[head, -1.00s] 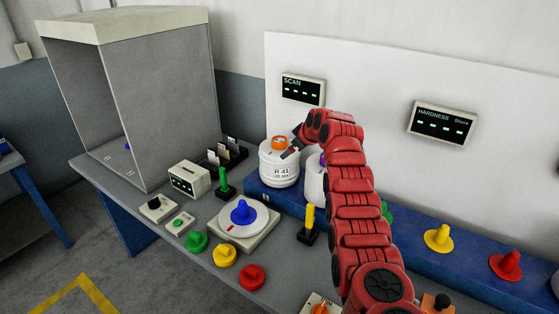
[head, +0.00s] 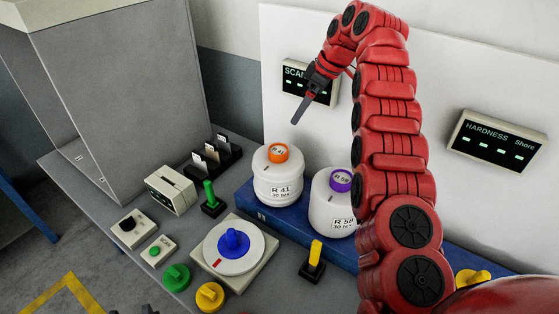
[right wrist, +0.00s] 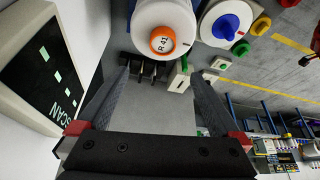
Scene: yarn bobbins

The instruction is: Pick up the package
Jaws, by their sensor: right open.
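A white yarn package marked R 41 (head: 278,186) with an orange core stands upright at the left end of the blue shelf. A second white package marked R 58 (head: 331,210), with a purple core, stands to its right, partly hidden by my right arm. My right gripper (head: 298,112) is open and empty, above R 41 in the head view and clear of it. In the right wrist view, R 41 (right wrist: 165,18) shows at the top, beyond the open fingers (right wrist: 162,85), with nothing between them. My left gripper is not in view.
The SCAN display (head: 319,97) hangs on the white wall panel close behind my right gripper. A round white turntable with a blue cone (head: 233,241), a green lever (head: 209,193) and a yellow lever (head: 315,253) stand in front of the shelf. A grey booth (head: 120,100) rises at left.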

